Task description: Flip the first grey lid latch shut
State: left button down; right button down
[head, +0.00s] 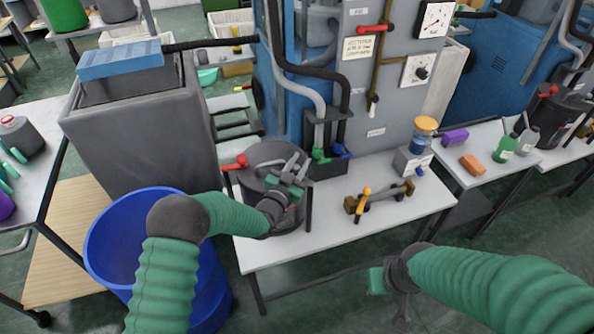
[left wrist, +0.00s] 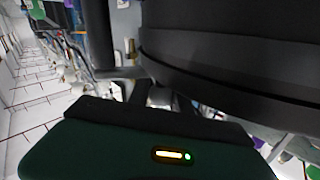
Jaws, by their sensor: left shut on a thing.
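A dark grey lidded pot (head: 262,155) with a red-ended handle (head: 236,162) stands on the white bench beside the blue drum. My left gripper (head: 292,178) is at the near right side of its lid, shut on a small grey latch (left wrist: 160,96) by the rim. The gripper hides most of the latch, and I cannot tell how far it is flipped. In the left wrist view the dark round rim (left wrist: 230,62) fills the upper right. My right gripper (head: 388,284) hangs in front of the bench, away from the pot; its jaw opening is unclear.
A blue drum (head: 130,225) stands close at the left. Black hoses and a grey panel (head: 385,100) rise behind.

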pick_arm(q)
jog(key=shift+w+r, duration=0.2)
jog(key=c, duration=1.5)
grip_release()
jog(key=shift+d+h, duration=0.1)
jog(key=shift+h, duration=0.2)
jog(key=shift+o, duration=0.2)
jog(key=shift+w+d+f, duration=0.1)
jog(key=shift+w+f, duration=0.05)
jog(key=shift+f, duration=0.1)
jog(key=b+v, duration=0.1)
jog(key=v, duration=1.5)
jog(key=shift+s+a+r, duration=0.2)
jog(key=shift+s, duration=0.15)
